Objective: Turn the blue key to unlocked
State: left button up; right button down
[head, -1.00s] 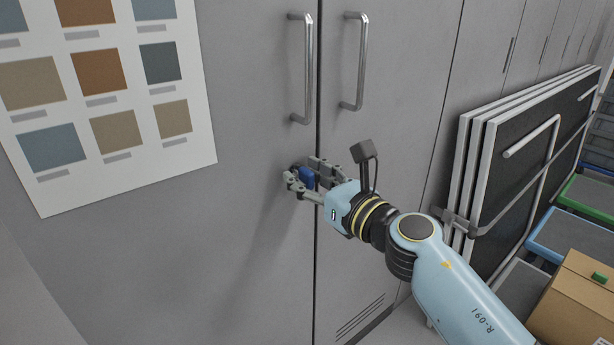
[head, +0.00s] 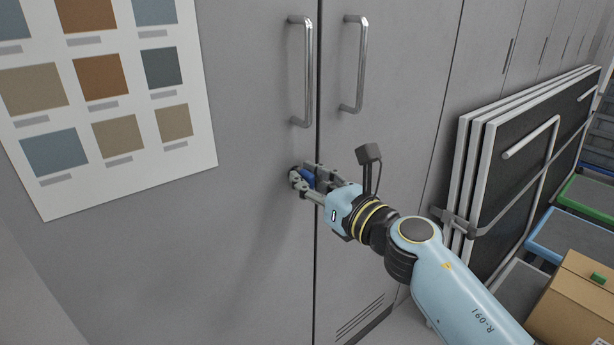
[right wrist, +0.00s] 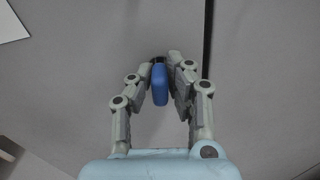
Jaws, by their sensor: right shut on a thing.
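The blue key (head: 309,176) sits in a dark lock on the left door of a grey cabinet, just left of the gap between the doors. My right gripper (head: 303,180) is shut on the key's blue head. In the right wrist view the blue key (right wrist: 160,84) lies between the two fingers (right wrist: 163,86), its head upright in that picture. The fingers hide part of the lock, and I cannot read any lock marking. My left gripper is not in view.
Two metal bar handles (head: 304,75) (head: 357,66) are above the lock. A colour sample chart (head: 205,140) hangs at left. Framed panels (head: 486,150) lean at right, near a cardboard box (head: 575,305) and trays (head: 570,238). The door below the lock is clear.

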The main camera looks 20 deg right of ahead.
jog(key=m+p, duration=0.2)
jog(key=m, duration=0.1)
jog(key=shift+r, duration=0.15)
jog(key=m+p, duration=0.2)
jog(key=m, duration=0.2)
jog(key=shift+d+m, duration=0.1)
jog(key=shift+m, duration=0.3)
jog(key=m+p, duration=0.3)
jog(key=m, duration=0.2)
jog(key=shift+f+m+p, duration=0.15)
jog(key=shift+m+p, duration=0.25)
jog(key=shift+m, duration=0.6)
jog(key=shift+f+m+p, duration=0.15)
jog(key=shift+m+p, duration=0.25)
jog(key=shift+m, duration=0.6)
jog(key=c, duration=1.3)
grip_release()
